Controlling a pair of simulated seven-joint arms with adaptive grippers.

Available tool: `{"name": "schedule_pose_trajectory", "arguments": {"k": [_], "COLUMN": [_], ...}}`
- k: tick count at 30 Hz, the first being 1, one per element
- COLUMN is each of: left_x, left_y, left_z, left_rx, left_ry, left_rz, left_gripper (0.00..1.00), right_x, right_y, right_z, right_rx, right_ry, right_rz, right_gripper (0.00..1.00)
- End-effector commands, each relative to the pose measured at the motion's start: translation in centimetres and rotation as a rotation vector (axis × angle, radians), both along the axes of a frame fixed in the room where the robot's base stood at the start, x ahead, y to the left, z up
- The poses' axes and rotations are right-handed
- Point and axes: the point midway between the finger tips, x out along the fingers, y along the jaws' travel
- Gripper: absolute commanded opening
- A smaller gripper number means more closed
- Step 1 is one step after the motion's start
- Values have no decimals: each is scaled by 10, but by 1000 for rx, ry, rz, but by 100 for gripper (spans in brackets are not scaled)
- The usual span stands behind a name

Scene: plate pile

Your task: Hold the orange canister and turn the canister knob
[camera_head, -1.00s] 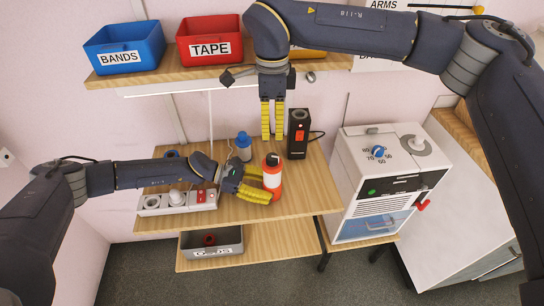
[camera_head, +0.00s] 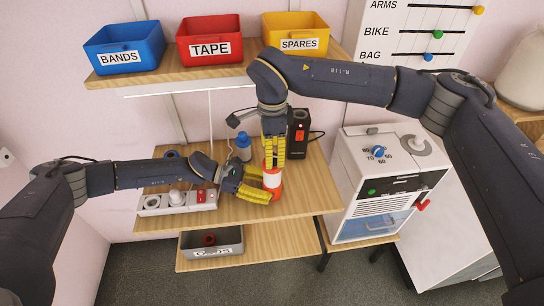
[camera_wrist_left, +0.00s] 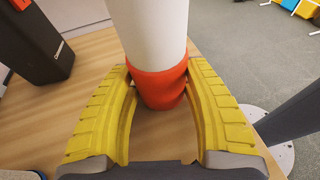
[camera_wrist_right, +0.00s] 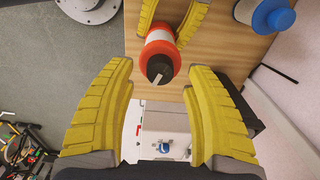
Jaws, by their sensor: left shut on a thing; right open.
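The orange canister (camera_head: 272,179) with a white band stands upright on the wooden table. It also shows in the left wrist view (camera_wrist_left: 160,88). My left gripper (camera_head: 258,186) is shut on its lower part, one yellow finger on each side. The black canister knob (camera_wrist_right: 159,68), with a pale pointer line, sits on top of the orange canister in the right wrist view. My right gripper (camera_wrist_right: 160,100) is open and points down above the knob, fingers apart and not touching it. In the head view my right gripper hides the knob.
A blue-capped bottle (camera_head: 243,146) and a black box with a red switch (camera_head: 299,134) stand close behind the canister. A white socket strip (camera_head: 177,202) lies to the left. A white machine with a dial (camera_head: 385,180) stands at the right. Bins line the shelf above.

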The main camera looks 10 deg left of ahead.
Motion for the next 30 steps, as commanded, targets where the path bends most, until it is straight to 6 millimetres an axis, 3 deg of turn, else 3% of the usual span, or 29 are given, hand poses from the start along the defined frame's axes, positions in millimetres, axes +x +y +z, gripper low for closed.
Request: {"name": "schedule_pose_trajectory", "arguments": {"k": [7, 20, 30], "left_x": [-1, -1, -1], "left_y": [0, 0, 0], "left_z": [-1, -1, -1], "left_rx": [1, 1, 1], "left_ry": [0, 0, 1], "left_rz": [-1, -1, -1], "left_gripper": [27, 27, 27], "right_x": [0, 0, 0], "right_y": [0, 0, 0], "right_z": [-18, -22, -22], "right_rx": [1, 0, 0], "right_ry": [1, 0, 0], "right_rz": [0, -1, 0], "right_gripper": [53, 53, 13]}}
